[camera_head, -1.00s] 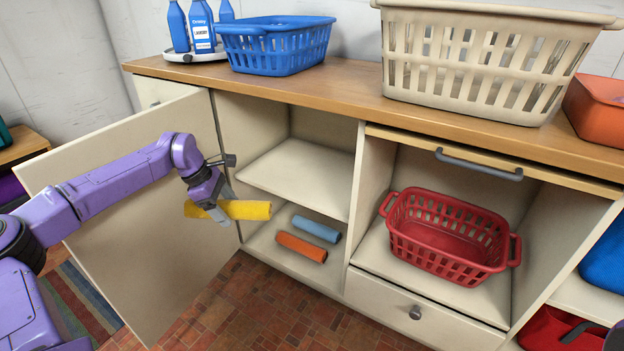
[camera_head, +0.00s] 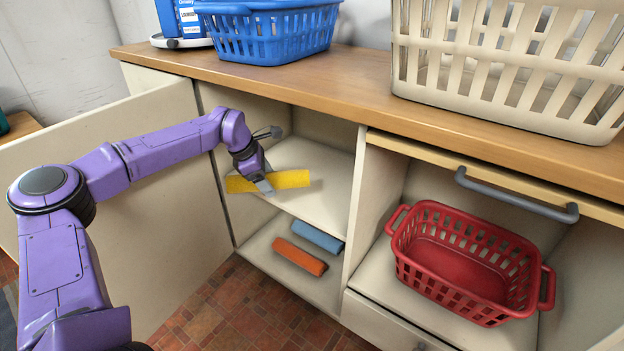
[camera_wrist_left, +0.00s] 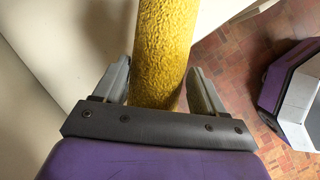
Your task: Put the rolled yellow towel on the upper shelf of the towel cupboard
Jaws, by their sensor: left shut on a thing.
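My left gripper (camera_head: 262,185) is shut on the rolled yellow towel (camera_head: 291,179). In the head view the towel lies level across the front part of the upper shelf (camera_head: 318,203) of the open cupboard; I cannot tell whether it touches the shelf. In the left wrist view the yellow towel (camera_wrist_left: 163,55) runs between the two fingers (camera_wrist_left: 160,90). An orange roll (camera_head: 299,256) and a blue roll (camera_head: 317,237) lie on the lower shelf (camera_head: 262,244). My right gripper is not in view.
The cupboard door (camera_head: 150,215) stands open at the left, behind my left arm. A divider (camera_head: 358,215) bounds the shelf on the right. A red basket (camera_head: 465,262) sits in the adjoining bay. A blue basket (camera_head: 270,36) and a cream basket (camera_head: 510,65) stand on the counter.

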